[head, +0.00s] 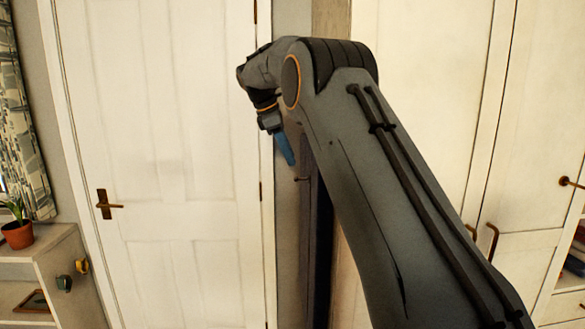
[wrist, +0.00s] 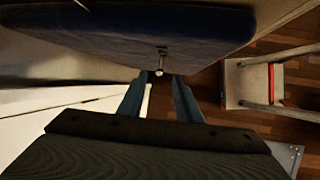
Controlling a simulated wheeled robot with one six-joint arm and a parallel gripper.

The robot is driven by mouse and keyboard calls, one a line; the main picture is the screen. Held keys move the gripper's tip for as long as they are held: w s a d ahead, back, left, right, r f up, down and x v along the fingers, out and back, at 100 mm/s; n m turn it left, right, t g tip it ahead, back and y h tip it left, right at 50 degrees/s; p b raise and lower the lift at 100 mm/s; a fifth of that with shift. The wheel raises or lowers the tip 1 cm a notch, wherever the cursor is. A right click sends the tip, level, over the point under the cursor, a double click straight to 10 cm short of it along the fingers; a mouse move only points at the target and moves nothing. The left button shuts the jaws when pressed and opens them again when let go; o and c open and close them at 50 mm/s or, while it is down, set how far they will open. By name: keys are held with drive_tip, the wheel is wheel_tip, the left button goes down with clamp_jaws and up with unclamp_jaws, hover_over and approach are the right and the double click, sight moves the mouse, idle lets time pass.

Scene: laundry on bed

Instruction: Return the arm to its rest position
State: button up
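My arm (head: 385,195) is raised and bent, and crosses the head view from the lower right to the upper middle. My gripper (head: 289,162) hangs from its end in front of the wall strip beside the white door, with its blue finger pointing down. In the wrist view my gripper (wrist: 160,82) shows two blue fingers set apart with nothing held between them. A small metal hook or peg (wrist: 160,58) shows beyond the fingertips; whether they touch it I cannot tell.
A white door (head: 165,160) stands behind, with pale cupboards (head: 425,100) to the right. A shelf unit (head: 70,245) with a potted plant (head: 17,228) is at left. In the wrist view a dark blue padded shape (wrist: 100,30) is close; a chair-like piece (wrist: 250,85) stands on the wooden floor.

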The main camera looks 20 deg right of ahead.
drive_tip(key=shift+a+r, duration=0.2)
drive_tip(key=shift+r, duration=0.25)
